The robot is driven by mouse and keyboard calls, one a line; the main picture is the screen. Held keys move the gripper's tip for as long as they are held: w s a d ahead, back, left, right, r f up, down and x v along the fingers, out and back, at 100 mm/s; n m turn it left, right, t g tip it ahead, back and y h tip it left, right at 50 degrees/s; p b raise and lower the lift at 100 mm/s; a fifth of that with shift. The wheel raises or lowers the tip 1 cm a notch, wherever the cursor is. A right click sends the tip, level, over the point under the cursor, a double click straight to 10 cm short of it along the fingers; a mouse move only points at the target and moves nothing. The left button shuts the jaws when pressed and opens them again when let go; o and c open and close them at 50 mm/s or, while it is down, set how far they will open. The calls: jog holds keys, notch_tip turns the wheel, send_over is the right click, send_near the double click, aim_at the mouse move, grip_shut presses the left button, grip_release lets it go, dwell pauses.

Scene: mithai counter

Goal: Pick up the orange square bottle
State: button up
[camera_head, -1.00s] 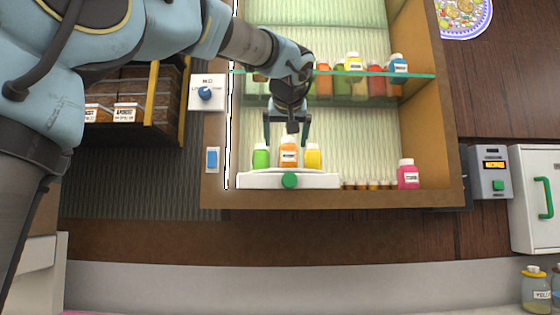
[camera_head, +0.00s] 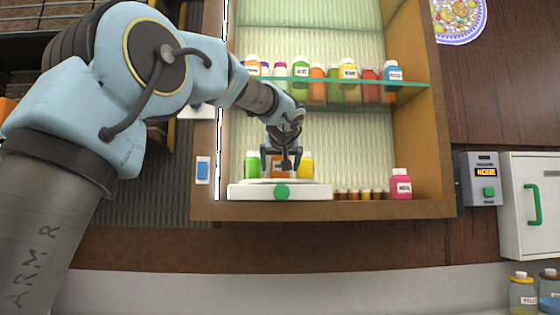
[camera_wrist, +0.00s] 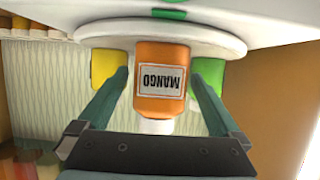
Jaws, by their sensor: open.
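The orange square bottle (camera_wrist: 162,82) stands between a yellow bottle and a green bottle on a white round stand. Its label reads MANGO, and it appears upside down in the wrist view. In the head view the orange bottle (camera_head: 279,173) is partly hidden behind my gripper (camera_head: 281,166). My gripper (camera_wrist: 160,95) is open, with one finger on each side of the orange bottle and gaps between fingers and bottle. The bottle's white cap points toward my palm.
The green bottle (camera_head: 252,166) and yellow bottle (camera_head: 305,166) stand close on either side. A glass shelf (camera_head: 330,105) with several bottles is above. A pink bottle (camera_head: 400,184) and several small jars are at the right. The white base (camera_head: 245,192) has a green knob (camera_head: 282,192).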

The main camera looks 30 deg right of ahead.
grip_shut()
dwell(0.8)
